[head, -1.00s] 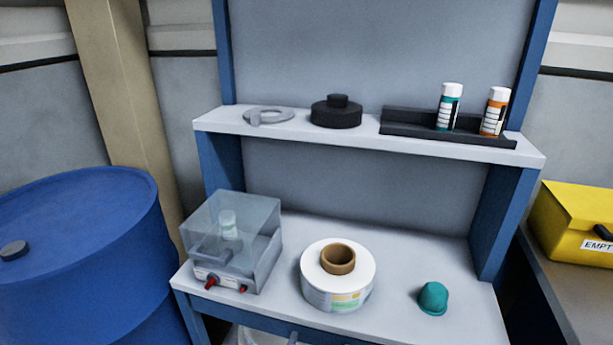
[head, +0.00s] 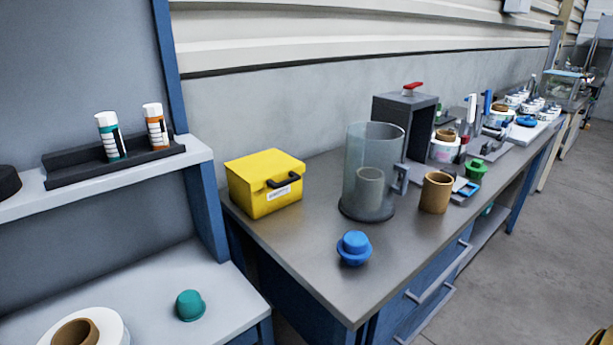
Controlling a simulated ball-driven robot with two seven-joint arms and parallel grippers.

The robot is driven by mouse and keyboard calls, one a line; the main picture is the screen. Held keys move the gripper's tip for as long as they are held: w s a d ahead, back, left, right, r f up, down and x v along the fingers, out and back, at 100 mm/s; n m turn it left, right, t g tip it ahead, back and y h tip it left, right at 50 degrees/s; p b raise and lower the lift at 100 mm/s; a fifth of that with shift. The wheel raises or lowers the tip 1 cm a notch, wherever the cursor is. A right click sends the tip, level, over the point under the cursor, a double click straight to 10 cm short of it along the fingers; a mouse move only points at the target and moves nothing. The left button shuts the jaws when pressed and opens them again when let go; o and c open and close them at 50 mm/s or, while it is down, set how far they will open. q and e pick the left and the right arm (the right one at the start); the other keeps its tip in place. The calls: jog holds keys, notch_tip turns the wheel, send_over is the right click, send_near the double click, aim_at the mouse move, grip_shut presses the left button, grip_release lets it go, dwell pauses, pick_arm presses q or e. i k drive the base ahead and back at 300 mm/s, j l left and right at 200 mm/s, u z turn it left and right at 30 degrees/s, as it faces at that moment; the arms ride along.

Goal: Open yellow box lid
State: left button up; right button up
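The yellow box (head: 262,190) stands at the left end of the grey-brown workbench, close to the blue shelf frame. Its lid is shut. A black handle (head: 283,181) and a white label (head: 279,192) are on its front face; the label is too small to read fully.
A clear cylinder (head: 360,150) stands right of the box, with a blue knob-like cap (head: 354,248) in front and a brown tube (head: 435,192) beyond. A teal cap (head: 190,305) and a label reel (head: 112,325) sit on the lower-left table. Floor (head: 540,240) at right is clear.

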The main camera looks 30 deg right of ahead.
aim_at(262, 170)
jog(key=z, duration=0.85)
